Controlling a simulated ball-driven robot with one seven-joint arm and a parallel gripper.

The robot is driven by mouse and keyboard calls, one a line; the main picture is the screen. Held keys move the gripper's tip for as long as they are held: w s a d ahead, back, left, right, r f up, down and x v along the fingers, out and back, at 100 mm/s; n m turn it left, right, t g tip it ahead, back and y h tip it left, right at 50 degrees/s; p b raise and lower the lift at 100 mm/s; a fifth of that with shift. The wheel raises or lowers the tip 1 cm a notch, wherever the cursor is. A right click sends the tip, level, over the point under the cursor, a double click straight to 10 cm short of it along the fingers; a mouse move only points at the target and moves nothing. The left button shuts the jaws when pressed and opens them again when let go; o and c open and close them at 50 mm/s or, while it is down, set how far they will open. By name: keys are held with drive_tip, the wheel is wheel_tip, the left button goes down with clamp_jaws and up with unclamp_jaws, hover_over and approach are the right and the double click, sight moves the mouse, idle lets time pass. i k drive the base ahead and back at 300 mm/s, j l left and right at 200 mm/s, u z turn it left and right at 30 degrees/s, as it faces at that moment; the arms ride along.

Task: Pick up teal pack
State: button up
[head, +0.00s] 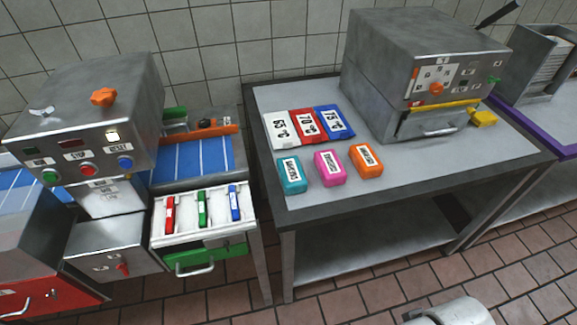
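The teal pack (291,174) is a small box-like pack with a white label on its top. It lies on the grey table (430,148), near the front left corner. It is the leftmost of a row of three packs, with small gaps between them. Nothing covers it. My gripper is not in view. A pale rounded part at the bottom right edge looks like part of my own body.
A pink pack (330,168) and an orange pack (366,161) lie right of the teal one. White, red and blue numbered cards (308,127) lie behind. A metal machine (425,70) stands at the back right. An open drawer (203,216) is left of the table.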

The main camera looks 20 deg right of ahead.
sight(293, 179)
drive_tip(key=i+l, duration=0.3)
drive_tip(key=l, duration=0.2)
drive_tip(key=i+l, duration=0.35)
drive_tip(key=l+u, duration=0.05)
drive_tip(key=l, duration=0.05)
